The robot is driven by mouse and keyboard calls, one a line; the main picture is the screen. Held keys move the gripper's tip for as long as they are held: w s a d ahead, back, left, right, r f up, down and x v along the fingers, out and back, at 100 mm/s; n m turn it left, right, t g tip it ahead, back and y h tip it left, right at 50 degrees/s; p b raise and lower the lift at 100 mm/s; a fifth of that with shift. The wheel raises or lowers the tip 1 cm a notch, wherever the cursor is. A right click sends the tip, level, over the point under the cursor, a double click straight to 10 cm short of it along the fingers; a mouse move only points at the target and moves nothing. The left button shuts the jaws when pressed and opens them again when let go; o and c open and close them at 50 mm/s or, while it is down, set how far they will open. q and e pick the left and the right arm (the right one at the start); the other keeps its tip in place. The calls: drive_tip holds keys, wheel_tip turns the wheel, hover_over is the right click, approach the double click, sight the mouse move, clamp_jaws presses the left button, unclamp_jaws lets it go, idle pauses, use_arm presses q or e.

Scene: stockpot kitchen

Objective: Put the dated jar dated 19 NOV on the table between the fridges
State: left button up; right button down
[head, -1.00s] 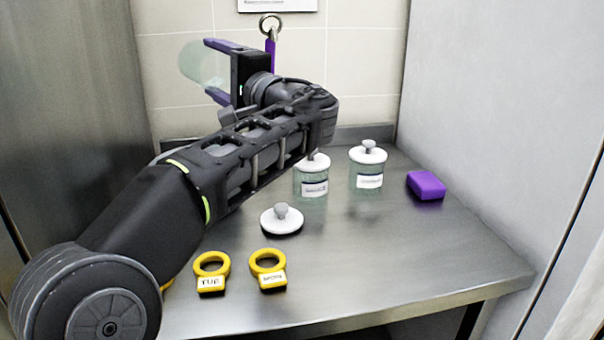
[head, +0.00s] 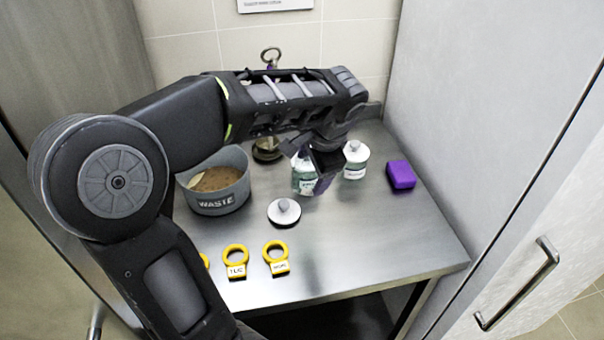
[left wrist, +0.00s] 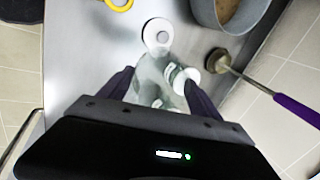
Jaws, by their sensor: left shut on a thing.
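My left gripper (head: 320,172) is shut on a clear, lidless jar (left wrist: 149,76), seen between its fingers in the left wrist view. In the head view the gripper hides most of that jar. Behind it stands a labelled jar (head: 302,164), partly covered. A second labelled jar (head: 355,163) with a white lid stands to the right. I cannot read the dates. A loose white lid (head: 284,211) lies on the steel table (head: 350,235) in front; it also shows in the left wrist view (left wrist: 158,35). My right gripper is not in view.
A grey WASTE pot (head: 214,190) with brown contents stands left on the table. A purple block (head: 400,174) lies at the right. Several yellow ring tags (head: 276,258) line the front edge. A tall fridge (head: 500,130) with a handle bounds the right.

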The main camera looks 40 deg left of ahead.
use_arm(q)
drive_tip(key=d+f+m+g+h, duration=0.1)
drive_tip(key=d+f+m+h, duration=0.1)
drive_tip(key=d+h, duration=0.2)
drive_tip(key=shift+d+g, duration=0.4)
drive_tip(key=shift+d, duration=1.2)
drive_tip(key=shift+w, duration=0.1)
wheel_tip(320, 180, down, 6)
drive_tip(key=shift+f, duration=0.15)
drive_tip(key=shift+f+p, duration=0.3)
drive_tip(key=shift+f, duration=1.55)
drive_tip(key=shift+f, duration=0.1)
drive_tip(key=o, duration=1.9)
